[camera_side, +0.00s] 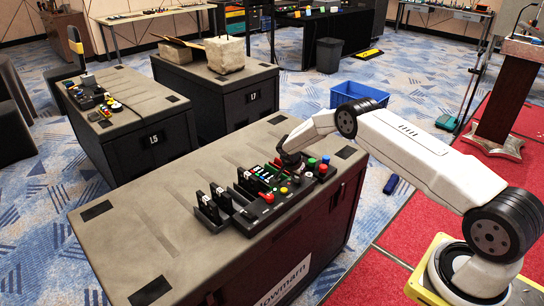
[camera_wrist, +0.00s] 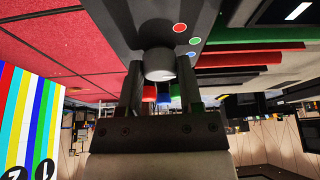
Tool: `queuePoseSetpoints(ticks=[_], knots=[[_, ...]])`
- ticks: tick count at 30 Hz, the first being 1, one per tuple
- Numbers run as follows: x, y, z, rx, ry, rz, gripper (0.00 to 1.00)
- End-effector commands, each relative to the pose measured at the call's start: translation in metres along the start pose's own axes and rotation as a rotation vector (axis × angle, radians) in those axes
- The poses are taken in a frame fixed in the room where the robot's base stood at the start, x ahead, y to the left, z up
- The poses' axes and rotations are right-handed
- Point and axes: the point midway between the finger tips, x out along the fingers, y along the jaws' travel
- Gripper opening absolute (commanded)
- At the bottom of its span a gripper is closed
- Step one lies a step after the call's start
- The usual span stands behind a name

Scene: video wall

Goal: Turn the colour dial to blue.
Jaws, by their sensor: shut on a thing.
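The dial, a pale grey round knob (camera_wrist: 160,64), stands out from a dark panel (camera_wrist: 140,22) in the wrist view. My gripper (camera_wrist: 160,84) has one finger on each side of the knob and is shut on it. In the side view my gripper (camera_side: 288,160) is down at the panel's far edge and the knob is hidden.
The panel sits on a dark cabinet (camera_side: 150,215) with red and green buttons (camera_side: 325,160), a yellow button (camera_side: 284,190) and black upright blocks (camera_side: 207,205) close by. A blue crate (camera_side: 358,95) stands on the floor behind. The cabinet top's left part is clear.

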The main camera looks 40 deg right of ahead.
Motion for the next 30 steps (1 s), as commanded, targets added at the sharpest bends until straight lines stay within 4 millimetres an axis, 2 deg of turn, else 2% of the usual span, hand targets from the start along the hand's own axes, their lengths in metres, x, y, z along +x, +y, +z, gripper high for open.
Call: queuePoseSetpoints(ticks=[12, 26, 27, 30], knots=[[-0.0003, -0.0017, 0.0005, 0.190, -0.002, 0.078, 0.00], [-0.0001, -0.0013, 0.0008, 0.207, -0.002, 0.086, 0.00], [-0.0001, -0.0013, 0.0007, 0.206, -0.002, 0.086, 0.52], [-0.0001, -0.0014, 0.0006, 0.206, -0.002, 0.085, 0.81]])
